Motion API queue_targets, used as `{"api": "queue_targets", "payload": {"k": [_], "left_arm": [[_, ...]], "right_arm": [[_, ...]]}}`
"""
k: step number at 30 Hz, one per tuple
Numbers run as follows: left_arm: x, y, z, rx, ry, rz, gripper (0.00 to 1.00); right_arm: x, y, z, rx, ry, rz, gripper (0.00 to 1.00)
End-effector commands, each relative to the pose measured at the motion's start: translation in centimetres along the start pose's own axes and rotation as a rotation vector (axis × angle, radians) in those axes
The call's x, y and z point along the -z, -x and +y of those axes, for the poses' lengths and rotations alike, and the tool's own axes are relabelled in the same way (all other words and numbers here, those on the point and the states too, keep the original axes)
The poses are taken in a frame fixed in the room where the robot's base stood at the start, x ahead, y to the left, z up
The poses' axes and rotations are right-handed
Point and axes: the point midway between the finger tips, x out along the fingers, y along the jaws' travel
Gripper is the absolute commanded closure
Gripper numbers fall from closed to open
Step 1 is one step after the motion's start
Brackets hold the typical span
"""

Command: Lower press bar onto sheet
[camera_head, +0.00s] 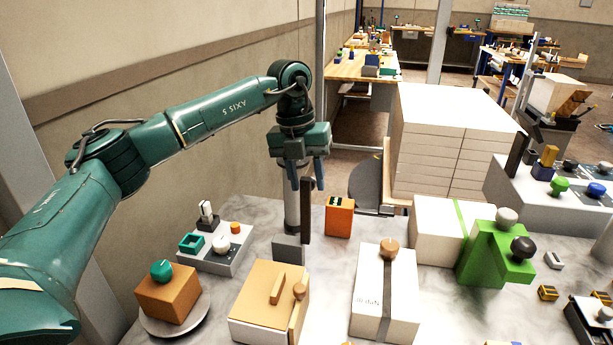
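My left gripper (306,182) hangs pointing down over the back of the grey worktop. Its two fingers are apart. A dark brown upright bar (306,215) shows just below and between the fingertips, by a grey block (289,247); contact cannot be told. A low block with a tan top (262,290) stands nearer the front, with a raised tan strip and a round-knobbed tan bar (298,312) along its right edge. A white ream (370,296) has a grey band and brown knob (389,249). Which part is the press bar is unclear. My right gripper is out of view.
An orange-brown box with a green knob (168,296) stands on a round plate at left. A grey control block (216,247), an orange box (339,217), a green fixture (492,255) and tall white stacks (450,150) surround the work area.

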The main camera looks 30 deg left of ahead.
Motion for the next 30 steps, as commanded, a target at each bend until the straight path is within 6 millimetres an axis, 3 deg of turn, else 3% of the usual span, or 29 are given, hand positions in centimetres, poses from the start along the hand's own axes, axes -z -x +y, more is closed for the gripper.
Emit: {"api": "queue_targets", "payload": {"k": [13, 30], "left_arm": [[-0.01, 0.06, 0.01, 0.000, 0.000, 0.000, 1.00], [-0.43, 0.11, 0.77, 0.000, -0.004, -0.040, 1.00]], "right_arm": [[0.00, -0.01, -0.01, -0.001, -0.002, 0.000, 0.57], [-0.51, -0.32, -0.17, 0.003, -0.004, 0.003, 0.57]]}}
